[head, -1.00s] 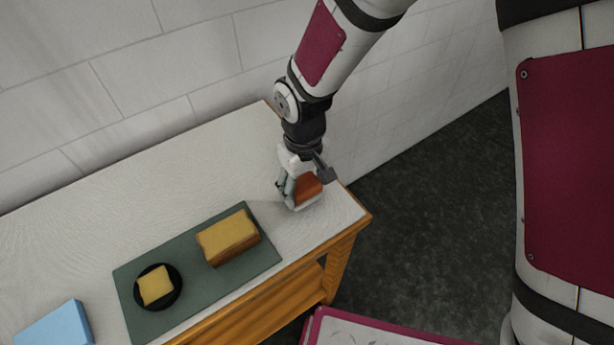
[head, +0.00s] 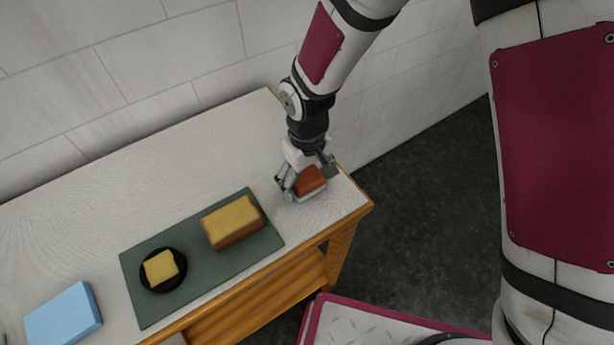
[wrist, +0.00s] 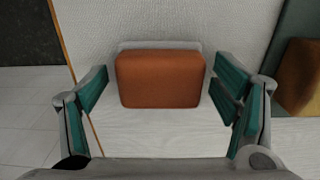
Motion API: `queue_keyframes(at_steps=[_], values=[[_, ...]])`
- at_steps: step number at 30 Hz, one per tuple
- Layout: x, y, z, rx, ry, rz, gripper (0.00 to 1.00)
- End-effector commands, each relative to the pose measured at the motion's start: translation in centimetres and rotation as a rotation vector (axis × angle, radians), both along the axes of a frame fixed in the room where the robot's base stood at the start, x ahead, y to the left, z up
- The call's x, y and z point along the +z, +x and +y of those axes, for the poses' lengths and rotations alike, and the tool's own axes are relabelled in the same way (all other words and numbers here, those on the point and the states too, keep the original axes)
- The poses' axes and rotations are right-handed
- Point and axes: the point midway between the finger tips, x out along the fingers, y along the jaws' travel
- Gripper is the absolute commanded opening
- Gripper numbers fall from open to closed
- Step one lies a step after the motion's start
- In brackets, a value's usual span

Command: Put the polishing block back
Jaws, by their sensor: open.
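A reddish-brown block (head: 310,181), likely the polishing block, sits on a thin pale base (head: 314,195) near the right end of the table. My gripper (head: 304,180) is open and low over it. In the wrist view the block (wrist: 160,79) lies between the spread fingers of my gripper (wrist: 160,88), with a gap on each side. The pale base (wrist: 160,45) shows just past its far edge. In the head view the fingers partly hide the block.
A green mat (head: 203,262) lies left of my gripper. It bears a yellow-topped brown block (head: 232,221) and a black dish (head: 150,283) with a yellow piece (head: 160,267). A light blue block (head: 63,314) lies farther left. The table's right edge (head: 357,190) is close.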

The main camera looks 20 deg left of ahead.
Motion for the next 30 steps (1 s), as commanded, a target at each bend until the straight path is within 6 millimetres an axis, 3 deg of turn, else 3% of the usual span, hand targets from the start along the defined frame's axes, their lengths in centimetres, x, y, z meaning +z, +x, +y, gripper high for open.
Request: queue_keyframes(at_steps=[8, 21, 30], values=[[2.2, 0.2, 0.1, 0.000, 0.003, -0.004, 0.81], [10.4, 0.1, 0.0, -0.001, 0.003, -0.003, 0.81], [12.3, 0.0, 0.0, 0.000, 0.001, -0.001, 0.81]])
